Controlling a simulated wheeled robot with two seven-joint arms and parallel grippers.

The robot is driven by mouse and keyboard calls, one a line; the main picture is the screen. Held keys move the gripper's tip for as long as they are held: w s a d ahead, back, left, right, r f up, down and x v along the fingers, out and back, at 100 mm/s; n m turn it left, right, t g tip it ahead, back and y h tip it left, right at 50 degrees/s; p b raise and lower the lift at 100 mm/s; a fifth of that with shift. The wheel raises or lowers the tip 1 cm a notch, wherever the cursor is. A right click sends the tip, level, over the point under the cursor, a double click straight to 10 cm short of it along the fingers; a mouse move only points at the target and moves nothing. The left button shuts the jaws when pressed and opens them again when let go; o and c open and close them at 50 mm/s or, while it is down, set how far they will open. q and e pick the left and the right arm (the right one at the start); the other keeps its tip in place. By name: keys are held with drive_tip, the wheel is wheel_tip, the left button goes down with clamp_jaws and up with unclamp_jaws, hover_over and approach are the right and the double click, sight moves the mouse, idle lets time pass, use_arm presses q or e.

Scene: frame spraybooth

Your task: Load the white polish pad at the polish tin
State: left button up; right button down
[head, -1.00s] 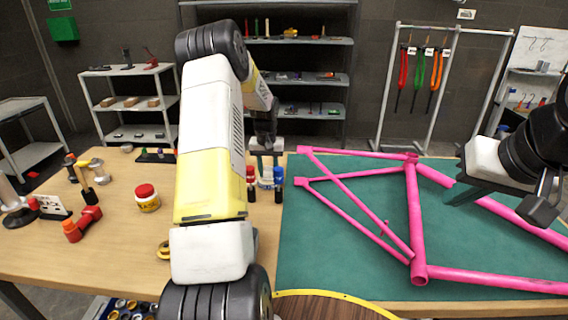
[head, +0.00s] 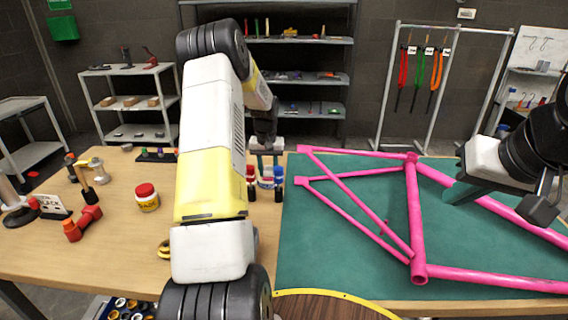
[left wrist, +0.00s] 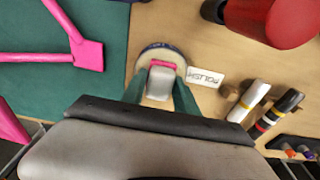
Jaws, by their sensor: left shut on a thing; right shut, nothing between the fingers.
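My left gripper (head: 266,158) points down at the back of the bench, left of the green mat. In the left wrist view its green fingers (left wrist: 160,98) are shut on a small pale pad (left wrist: 160,83). The pad is over a round tin (left wrist: 143,62) with a dark blue rim; a pink strip shows at the pad's far edge. I cannot tell whether pad and tin touch. A "POLISH" label (left wrist: 205,78) lies beside the tin. The tin shows partly below the gripper in the head view (head: 266,183). My right gripper (head: 458,194) is shut and empty above the mat.
A pink bicycle frame (head: 414,225) lies on the green mat (head: 320,255). A red-capped bottle (head: 251,183) and a blue-capped bottle (head: 279,184) flank the tin.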

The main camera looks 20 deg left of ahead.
sight(268, 168)
use_arm(q)
drive_tip(key=shift+r, duration=3.45)
